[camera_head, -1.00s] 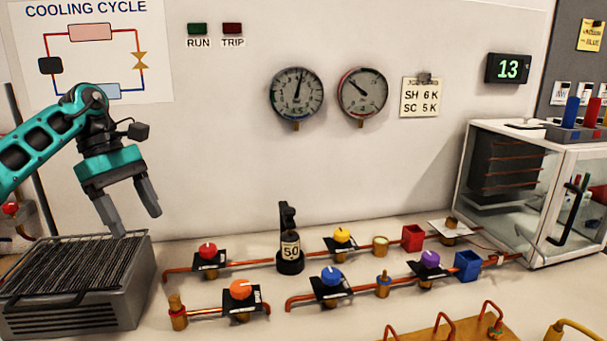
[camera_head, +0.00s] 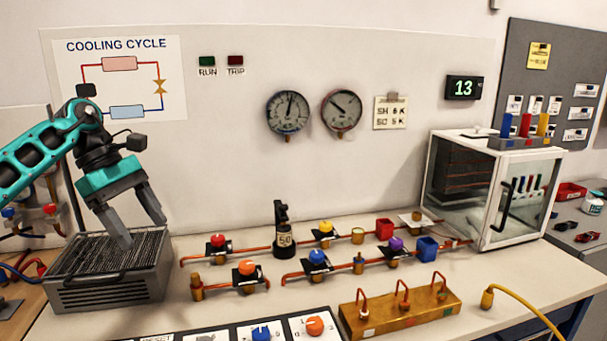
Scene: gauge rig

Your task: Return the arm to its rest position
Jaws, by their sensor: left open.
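My left gripper (camera_head: 144,233) is open and empty, its two grey fingers pointing down. It comes in from the left on a teal arm. In the picture its fingers overlap the dark grille of the grey finned box (camera_head: 112,290); I cannot tell whether they touch it. My right gripper is not in view.
Copper pipes with colored valves, among them an orange one (camera_head: 247,268) and a blue one (camera_head: 317,257), run along the bench. A black device marked 50 (camera_head: 284,240) stands by them. A glass cabinet (camera_head: 471,190) is at right, a brass block (camera_head: 400,310) in front.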

